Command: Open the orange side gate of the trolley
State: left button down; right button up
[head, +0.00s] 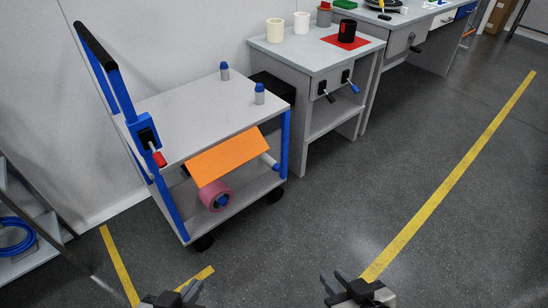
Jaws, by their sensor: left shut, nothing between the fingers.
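The trolley (184,114) stands left of centre, with a grey top, blue posts and a black push handle. Its orange side gate (227,156) is a flat panel on the side facing me, at the upper part of that side. It looks slanted; I cannot tell its hinge or latch. Below it the lower shelf (245,186) shows, with a pink roll (215,196) on it. My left gripper (172,290) is shut and empty at the bottom edge, over the floor, apart from the trolley. My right gripper (335,279) is open and empty at the bottom, right of the trolley.
A blue box with a red-ended lever (158,158) sits on the trolley's handle post. Two blue-capped bottles (259,94) stand on its top. A workbench (317,53) is behind right. A rack (22,235) stands at left. Grey floor (330,205) is clear in front and right.

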aim_at(207, 168)
jog(key=z, duration=1.45)
jog(key=i, duration=0.9)
jog(key=u, duration=3.05)
jog(key=i, duration=0.5)
jog(key=u, duration=0.05)
